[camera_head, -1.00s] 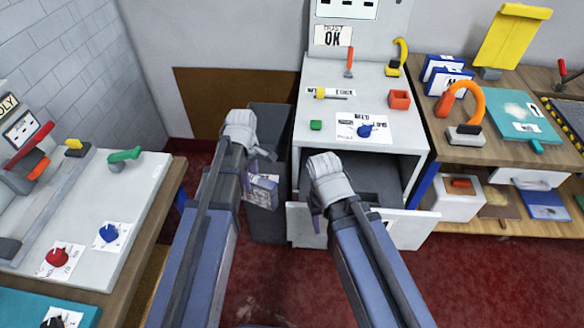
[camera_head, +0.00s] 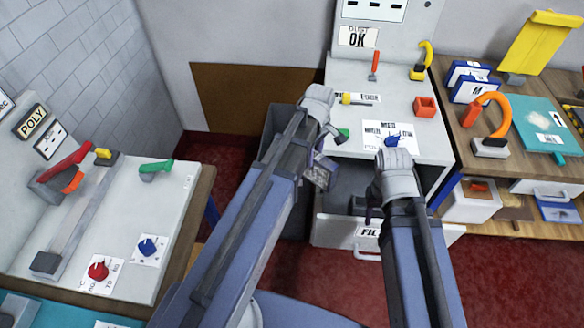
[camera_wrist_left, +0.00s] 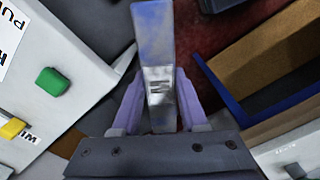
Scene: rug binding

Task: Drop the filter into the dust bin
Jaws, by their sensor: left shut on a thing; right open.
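The filter (camera_head: 321,172) is a small grey panel gripped by my left gripper (camera_head: 323,154). In the left wrist view the filter (camera_wrist_left: 157,50) stands between the two purple fingers. The dust bin (camera_head: 278,128) appears to be the tall dark grey box left of the white cabinet, partly hidden behind my left arm. In the head view the filter shows just right of the bin, in front of the cabinet; its height over the bin is unclear. My right gripper (camera_head: 374,207) is open in front of the cabinet drawer, its fingers mostly hidden by the wrist.
The drawer (camera_head: 335,232) labelled "FILT" is pulled out of the white cabinet (camera_head: 400,75), to the right of the bin. Small tools lie on the cabinet top. A white workbench (camera_head: 130,205) stands at left and a wooden bench (camera_head: 500,120) at right. Red floor is clear.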

